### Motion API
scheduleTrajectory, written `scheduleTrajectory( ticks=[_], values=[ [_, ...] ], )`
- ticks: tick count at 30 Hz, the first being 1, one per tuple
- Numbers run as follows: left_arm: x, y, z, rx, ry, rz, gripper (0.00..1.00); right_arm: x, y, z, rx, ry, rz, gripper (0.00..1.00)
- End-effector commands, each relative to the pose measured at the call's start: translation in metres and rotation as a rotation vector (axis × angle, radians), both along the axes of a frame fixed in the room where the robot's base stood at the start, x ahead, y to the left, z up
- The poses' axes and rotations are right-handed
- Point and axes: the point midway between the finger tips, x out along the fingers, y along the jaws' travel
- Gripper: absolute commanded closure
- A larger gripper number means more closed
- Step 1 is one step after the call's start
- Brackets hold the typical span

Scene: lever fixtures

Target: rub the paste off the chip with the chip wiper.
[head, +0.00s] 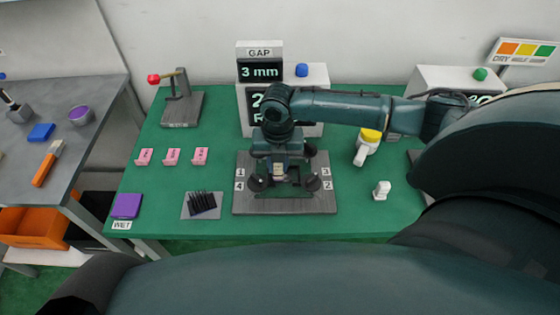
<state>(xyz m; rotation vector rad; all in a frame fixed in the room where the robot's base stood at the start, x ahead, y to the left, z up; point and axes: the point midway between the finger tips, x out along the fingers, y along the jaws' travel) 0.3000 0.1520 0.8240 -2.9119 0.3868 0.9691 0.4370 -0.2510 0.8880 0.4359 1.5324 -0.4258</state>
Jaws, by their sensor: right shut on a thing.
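My right gripper (280,176) points down over the middle of a grey numbered plate (245,203) on the green table. It is shut on a small pale thing (279,169), which may be the chip wiper; only a little of it shows between the fingers. The chip and any paste on it cannot be made out, as the gripper and wrist cover the middle of the plate. Dark round knobs (313,183) stand near the plate's numbered corners. My left gripper is not in view.
Behind the plate is a box with a "GAP 3 mm" display (261,71). Left are pink clips (172,157), a purple pad (126,206) marked WET, and dark pins (202,204). Right are a yellow-topped white bottle (366,147) and a small white piece (382,189).

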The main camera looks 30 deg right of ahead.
Motion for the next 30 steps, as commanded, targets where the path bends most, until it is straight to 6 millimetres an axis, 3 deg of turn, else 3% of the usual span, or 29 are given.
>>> scheduleTrajectory(
  ticks=[17, 30],
  values=[
    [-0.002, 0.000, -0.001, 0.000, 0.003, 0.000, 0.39, -0.012, -0.028, -0.002, -0.007, 0.010, -0.002, 0.99],
    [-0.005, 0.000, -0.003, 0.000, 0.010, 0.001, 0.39, -0.003, -0.017, 0.000, -0.004, 0.006, 0.000, 0.99]
  ],
)
